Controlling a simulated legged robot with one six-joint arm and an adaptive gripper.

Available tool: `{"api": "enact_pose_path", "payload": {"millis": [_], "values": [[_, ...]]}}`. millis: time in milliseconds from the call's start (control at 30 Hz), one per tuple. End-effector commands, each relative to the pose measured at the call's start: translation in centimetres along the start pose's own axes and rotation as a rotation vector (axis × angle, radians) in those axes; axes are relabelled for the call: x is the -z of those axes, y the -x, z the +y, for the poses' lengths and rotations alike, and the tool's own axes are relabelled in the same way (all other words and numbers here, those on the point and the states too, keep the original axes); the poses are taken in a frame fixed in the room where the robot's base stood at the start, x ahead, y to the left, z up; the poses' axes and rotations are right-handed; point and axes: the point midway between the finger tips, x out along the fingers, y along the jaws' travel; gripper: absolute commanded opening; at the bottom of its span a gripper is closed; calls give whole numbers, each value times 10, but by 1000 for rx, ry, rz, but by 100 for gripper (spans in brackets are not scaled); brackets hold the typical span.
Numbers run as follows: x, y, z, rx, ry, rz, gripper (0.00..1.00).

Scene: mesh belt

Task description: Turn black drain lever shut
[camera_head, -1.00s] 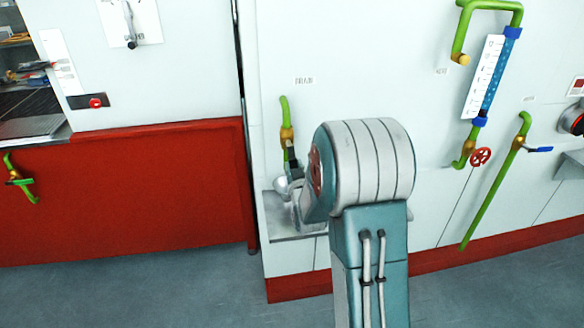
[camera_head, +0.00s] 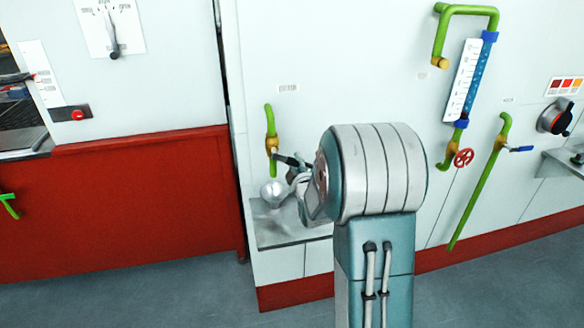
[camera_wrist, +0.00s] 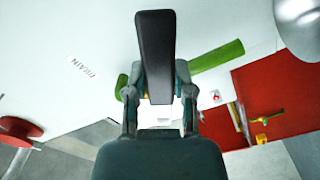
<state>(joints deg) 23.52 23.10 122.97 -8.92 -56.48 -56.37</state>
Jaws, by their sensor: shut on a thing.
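The black drain lever (camera_head: 291,160) sticks out to the right from the brass valve (camera_head: 271,144) on a short green pipe (camera_head: 269,120), sloping slightly down. In the wrist view the lever (camera_wrist: 155,50) stands between my two fingers, with the DRAIN label (camera_wrist: 82,67) to the left and the green pipe (camera_wrist: 216,57) behind to the right. My gripper (camera_wrist: 158,92) is shut on the lever; it also shows in the head view (camera_head: 299,174), partly hidden by my arm. The valve body is mostly hidden behind the lever in the wrist view.
A metal ledge (camera_head: 268,236) with a round silver object (camera_head: 272,191) is below the valve. To the right are a gauge with a red handwheel (camera_head: 463,158), a blue-handled valve (camera_head: 519,149) and a black knob (camera_head: 555,116). Open grey floor (camera_head: 150,292) lies in front.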

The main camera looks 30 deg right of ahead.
Motion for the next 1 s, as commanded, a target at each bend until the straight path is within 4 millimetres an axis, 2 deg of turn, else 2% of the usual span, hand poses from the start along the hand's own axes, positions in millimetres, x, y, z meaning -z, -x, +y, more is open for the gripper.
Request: {"api": "enact_pose_path", "payload": {"millis": [200,500,1000], "values": [[3,0,11,2,197,3,0],[6,0,20,5,399,4,0],[9,0,24,9,511,5,0]]}}
